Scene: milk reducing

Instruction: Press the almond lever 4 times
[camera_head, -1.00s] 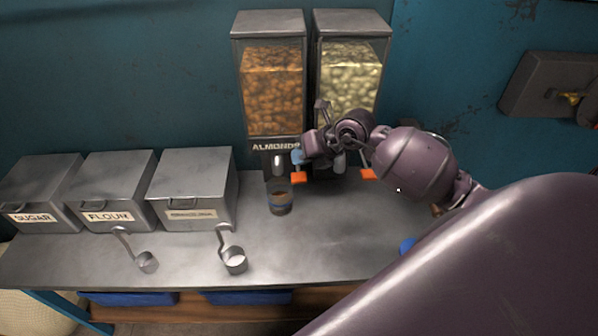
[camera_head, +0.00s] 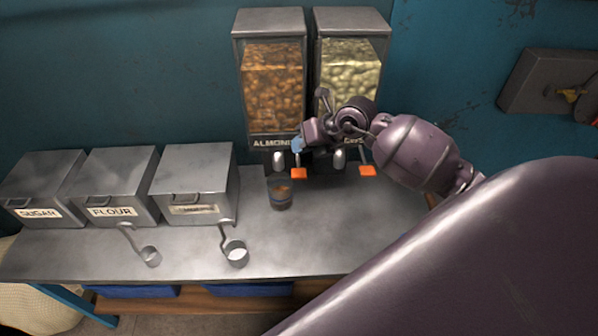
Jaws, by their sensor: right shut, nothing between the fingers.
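The almond dispenser (camera_head: 272,95) stands against the wall, with a clear front full of brown almonds and an "ALMOND" label. Its lever (camera_head: 299,174) has an orange end and hangs at the lower right of the dispenser. My right gripper (camera_head: 298,145) is shut and empty, its bluish tips just above the orange end; a small gap seems to show, though contact higher on the lever is hard to tell. A glass (camera_head: 280,196) with some brown contents stands below the almond spout (camera_head: 278,161). My left gripper is out of view.
A second dispenser (camera_head: 350,75) with pale nuts and its own orange lever (camera_head: 367,170) stands at the right, partly behind my right arm. Sugar (camera_head: 38,190) and flour bins (camera_head: 112,185), a third bin (camera_head: 195,185) and two scoops (camera_head: 236,255) occupy the counter's left. Its front middle is clear.

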